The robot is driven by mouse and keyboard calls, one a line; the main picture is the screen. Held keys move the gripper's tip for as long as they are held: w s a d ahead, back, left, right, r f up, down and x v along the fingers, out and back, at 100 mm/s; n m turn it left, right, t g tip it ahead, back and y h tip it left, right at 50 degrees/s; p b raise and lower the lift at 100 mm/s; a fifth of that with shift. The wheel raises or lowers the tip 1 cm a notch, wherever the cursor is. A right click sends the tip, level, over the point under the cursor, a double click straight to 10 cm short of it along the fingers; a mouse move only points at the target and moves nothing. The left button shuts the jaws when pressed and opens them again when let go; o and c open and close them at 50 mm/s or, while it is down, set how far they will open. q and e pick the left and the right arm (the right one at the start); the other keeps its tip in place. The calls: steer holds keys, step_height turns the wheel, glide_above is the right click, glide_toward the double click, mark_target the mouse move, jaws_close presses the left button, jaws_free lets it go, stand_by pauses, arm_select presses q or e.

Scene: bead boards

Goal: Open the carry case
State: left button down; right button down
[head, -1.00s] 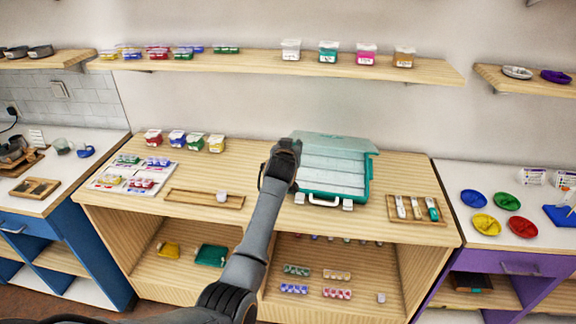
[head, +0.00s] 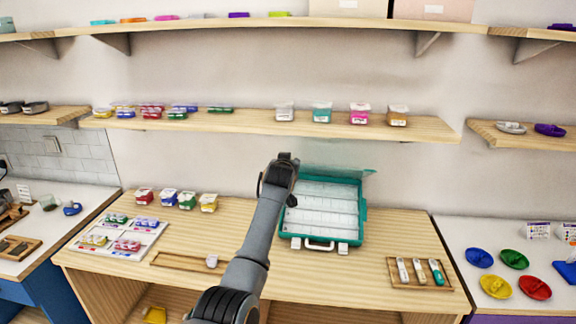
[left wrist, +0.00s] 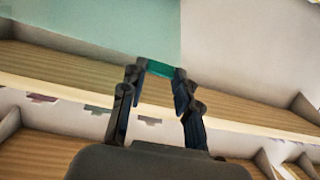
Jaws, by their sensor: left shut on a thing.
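The teal carry case (head: 362,215) lies on the wooden bench with its white handle at the front. Its lid (head: 345,172) is swung up and leans back toward the wall, so the pale compartments inside show. My left gripper (head: 284,160) is at the lid's left side, behind the case's left edge. In the left wrist view the left gripper (left wrist: 160,78) is shut on a teal edge of the lid (left wrist: 160,68). My fingers hide part of the lid's left end in the head view. My right gripper is not in view.
A tray with tubes (head: 393,282) lies right of the case. A shallow wooden tray (head: 175,262) and a white board with bead boxes (head: 90,248) lie to the left. A shelf (head: 250,123) with small boxes runs above the bench.

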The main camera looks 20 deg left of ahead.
arm_select(q)
steer(key=shift+w, duration=0.3)
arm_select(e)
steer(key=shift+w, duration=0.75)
arm_select(q)
steer(key=shift+a, duration=0.1)
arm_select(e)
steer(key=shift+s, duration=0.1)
